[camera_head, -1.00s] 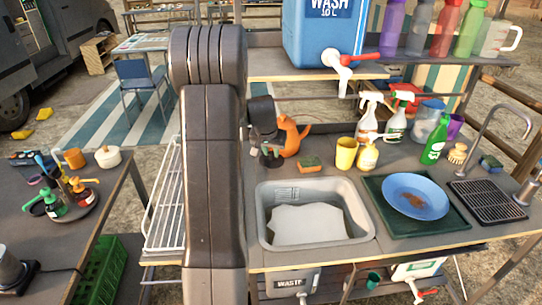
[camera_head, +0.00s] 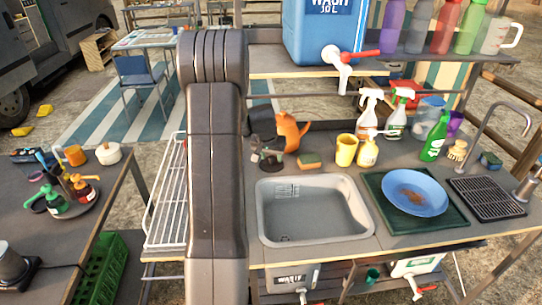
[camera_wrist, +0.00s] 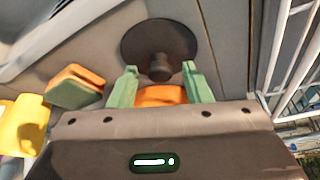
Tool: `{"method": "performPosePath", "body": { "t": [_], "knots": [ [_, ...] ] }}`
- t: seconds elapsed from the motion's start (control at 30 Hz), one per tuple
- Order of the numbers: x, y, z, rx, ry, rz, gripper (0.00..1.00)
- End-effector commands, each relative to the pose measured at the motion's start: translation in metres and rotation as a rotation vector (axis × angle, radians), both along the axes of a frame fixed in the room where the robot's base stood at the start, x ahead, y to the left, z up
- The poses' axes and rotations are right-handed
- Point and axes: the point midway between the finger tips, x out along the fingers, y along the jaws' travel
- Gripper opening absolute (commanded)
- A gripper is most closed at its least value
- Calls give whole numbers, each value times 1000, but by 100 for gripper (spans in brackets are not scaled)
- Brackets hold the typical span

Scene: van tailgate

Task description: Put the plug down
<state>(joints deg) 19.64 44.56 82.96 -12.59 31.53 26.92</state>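The black plug (camera_wrist: 140,42) is a round disc with a short knob. In the wrist view it rests on the grey counter (camera_wrist: 225,60), just past my fingertips. My gripper (camera_wrist: 160,67) has its two green fingers apart, one on each side of the knob, with a visible gap on both sides. An orange shape shows between the fingers, nearer the palm. In the head view my dark gripper (camera_head: 268,155) is low over the counter behind the sink's left corner, and the plug is hard to make out there. The sink basin (camera_head: 312,205) looks empty, its drain uncovered.
A sponge (camera_head: 309,161) and a yellow cup (camera_head: 346,150) stand to the right of my gripper. An orange object (camera_head: 291,130) stands close behind it. A white wire rack (camera_head: 165,205) is to the left. A blue plate (camera_head: 414,190) lies on a dark mat right of the sink.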

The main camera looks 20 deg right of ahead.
Motion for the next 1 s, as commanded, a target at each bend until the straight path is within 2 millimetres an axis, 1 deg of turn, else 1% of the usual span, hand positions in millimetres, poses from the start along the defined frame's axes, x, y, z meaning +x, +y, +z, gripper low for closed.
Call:
{"method": "performPosePath", "body": {
  "t": [0.2, 0.37, 0.47, 0.7, 0.8, 0.9, 1.0],
  "knots": [
    [0, 0, 2, 0, 0, 0, 45],
    [-2, 2, 12, -2, -4, 0, 45],
    [-7, 6, 27, -1, -4, 1, 45],
    [-22, 17, 71, -2, -4, 0, 45],
    [-27, 21, 87, -1, -3, 0, 45],
    [-32, 24, 100, 0, -2, 0, 45],
    [-35, 26, 108, 0, -1, 0, 45]
  ]
}}
